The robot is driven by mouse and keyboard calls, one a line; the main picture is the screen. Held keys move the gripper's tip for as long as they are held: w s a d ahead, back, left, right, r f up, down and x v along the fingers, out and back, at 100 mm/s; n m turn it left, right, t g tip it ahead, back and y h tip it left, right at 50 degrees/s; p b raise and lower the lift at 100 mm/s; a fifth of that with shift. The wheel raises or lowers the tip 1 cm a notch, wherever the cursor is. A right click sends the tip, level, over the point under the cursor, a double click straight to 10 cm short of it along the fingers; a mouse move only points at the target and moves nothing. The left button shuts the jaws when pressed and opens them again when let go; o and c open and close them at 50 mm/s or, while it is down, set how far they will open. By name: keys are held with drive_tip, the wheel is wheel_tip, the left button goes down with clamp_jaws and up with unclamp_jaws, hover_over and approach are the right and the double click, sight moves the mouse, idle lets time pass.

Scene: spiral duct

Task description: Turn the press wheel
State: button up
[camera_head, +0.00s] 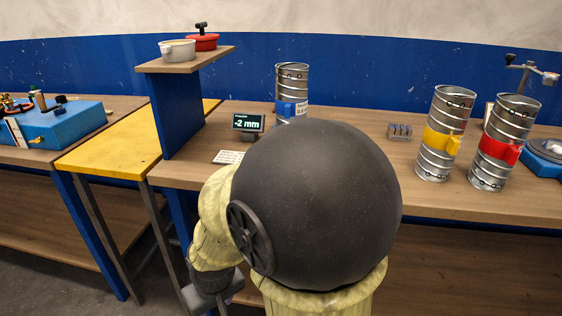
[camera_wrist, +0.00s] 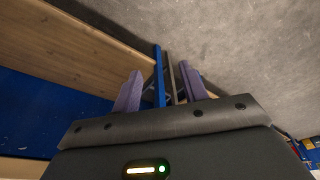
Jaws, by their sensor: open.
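A metal bar handle with a dark knob (camera_head: 527,68) tops a post at the far right in the head view. It may be the press wheel, but I cannot tell for sure. Its lower part is partly hidden behind a duct with a red clip. A round dark plate on a blue base (camera_head: 541,166) stands below it, cut off by the picture's edge. My gripper (camera_wrist: 160,77) is open in the wrist view, with two purple fingers apart and nothing between them. My gripper is low at the left of my body, far from the handle.
Metal ducts with a yellow clip (camera_head: 439,140), a red clip (camera_head: 502,149) and a blue clip (camera_head: 290,92) stand on the wooden bench (camera_head: 430,195). A display (camera_head: 248,123) reads -2 mm. A raised shelf (camera_head: 180,62) holds two pots. A yellow table (camera_head: 115,149) stands left.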

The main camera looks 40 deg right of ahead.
drive_tip(key=o, duration=0.3)
drive_tip(key=shift+w+r, duration=0.1)
drive_tip(key=shift+w, duration=0.05)
drive_tip(key=shift+o, duration=0.9)
drive_tip(key=shift+w+r+p, duration=0.1)
drive_tip(key=shift+w+p, duration=0.25)
drive_tip(key=shift+p, duration=0.25)
drive_tip(key=w+d+r+m+t+h+p, duration=0.1)
drive_tip(key=w+d+m+t+h+p, duration=0.35)
drive_tip(key=w+d+m+p, duration=0.65)
drive_tip(key=s+d+r+n+t+h+p, duration=0.2)
drive_tip(key=d+r+h+p, duration=0.2)
drive_tip(key=r+p, duration=0.2)
drive_tip(key=s+d+r+n+t+h+p, duration=0.1)
drive_tip(key=s+d+r+t+h+p, duration=0.1)
drive_tip(key=r+h+p, duration=0.3)
drive_tip(key=shift+s+d+r+n+t+p, duration=0.25)
drive_tip(key=shift+d+r+n+t+p, duration=0.15)
drive_tip(key=shift+d+r+p, duration=0.45)
drive_tip(key=shift+d+f, duration=0.1)
